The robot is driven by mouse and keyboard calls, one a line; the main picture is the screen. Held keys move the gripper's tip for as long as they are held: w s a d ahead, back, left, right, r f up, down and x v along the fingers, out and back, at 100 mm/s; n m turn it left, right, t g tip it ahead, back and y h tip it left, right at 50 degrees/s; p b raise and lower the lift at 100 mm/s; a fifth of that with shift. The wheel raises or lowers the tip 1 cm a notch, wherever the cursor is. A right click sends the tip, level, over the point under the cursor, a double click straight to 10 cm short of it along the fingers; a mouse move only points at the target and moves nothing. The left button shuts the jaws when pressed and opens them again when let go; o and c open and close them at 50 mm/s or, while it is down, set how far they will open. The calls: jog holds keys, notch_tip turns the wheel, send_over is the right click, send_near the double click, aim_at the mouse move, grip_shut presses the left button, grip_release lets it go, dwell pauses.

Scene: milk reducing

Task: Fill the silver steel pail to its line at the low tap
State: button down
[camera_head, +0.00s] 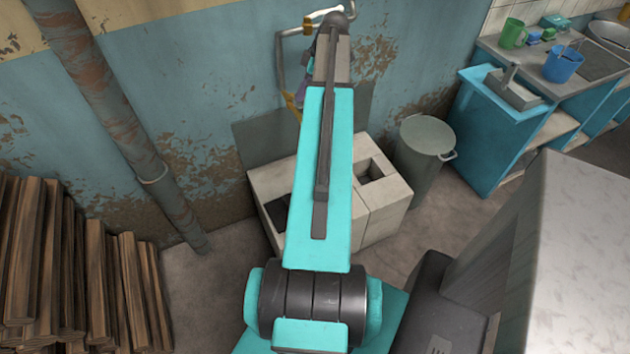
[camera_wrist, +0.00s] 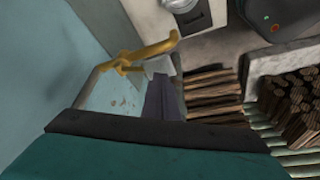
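The brass tap (camera_wrist: 145,55) with its pipe is on the blue wall, upper middle of the wrist view. In the head view the tap (camera_head: 293,104) shows beside the end of my arm. My gripper (camera_wrist: 160,72) shows as a grey tip with a dark purple part, close beside the tap; whether it touches the tap, or is open or shut, I cannot tell. A silver round thing (camera_wrist: 180,4), perhaps the steel pail, is cut off at the top edge of the wrist view, by a pale block. Its fill line and water level are not visible. My arm hides part of the head view.
A pale block unit (camera_head: 385,215) with square openings stands below my arm. Firewood (camera_head: 75,270) is stacked at left.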

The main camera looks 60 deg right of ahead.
aim_at(302, 103)
jog(key=shift+f+b, duration=0.75)
jog(key=shift+f, duration=0.8)
dwell(2.9)
jog(key=shift+r, duration=0.15)
jog(key=shift+r+p, duration=2.1)
jog(key=shift+r, duration=2)
